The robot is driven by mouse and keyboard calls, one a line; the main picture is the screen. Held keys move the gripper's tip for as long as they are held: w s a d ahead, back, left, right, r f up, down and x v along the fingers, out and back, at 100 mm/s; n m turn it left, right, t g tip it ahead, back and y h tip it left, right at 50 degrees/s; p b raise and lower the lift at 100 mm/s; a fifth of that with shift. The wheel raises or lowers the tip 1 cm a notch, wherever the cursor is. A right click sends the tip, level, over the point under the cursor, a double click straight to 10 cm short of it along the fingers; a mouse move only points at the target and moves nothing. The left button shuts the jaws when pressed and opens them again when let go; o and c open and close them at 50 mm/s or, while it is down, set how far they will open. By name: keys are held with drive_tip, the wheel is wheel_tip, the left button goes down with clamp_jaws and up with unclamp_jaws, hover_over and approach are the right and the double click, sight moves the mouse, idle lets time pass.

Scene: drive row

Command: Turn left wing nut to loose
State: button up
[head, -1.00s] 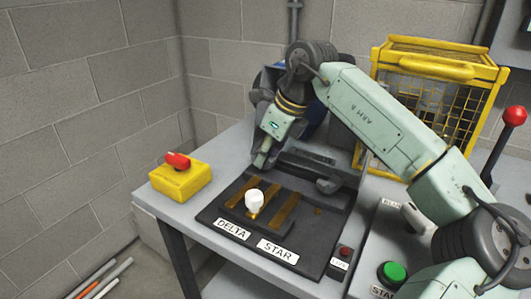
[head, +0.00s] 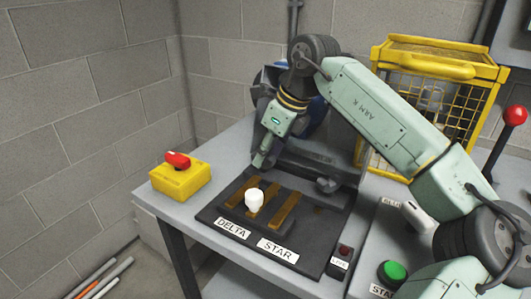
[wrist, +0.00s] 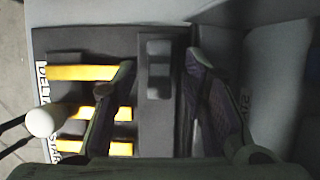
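My gripper (wrist: 160,72) hangs low over the back of the dark panel (head: 225,205), its two dark fingers wide apart. No object shows gripped between them. In the head view the gripper (head: 290,168) is partly hidden by my wrist. Below the fingers, the wrist view shows a dark raised block (wrist: 144,120) with recesses. A white knob (head: 254,197) stands upright over the brass bars (head: 284,211), above the DELTA and STAR labels; it also shows in the wrist view (wrist: 42,121), outside the fingers. I cannot make out a left wing nut for certain.
A yellow box with a red switch (head: 178,161) sits at the table's left corner. A yellow mesh cage (head: 440,68) stands behind my arm. A green button (head: 393,272) and a red-topped lever (head: 514,116) are at the right. The table's front left strip is clear.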

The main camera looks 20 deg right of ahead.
drive_tip(key=v, duration=1.1)
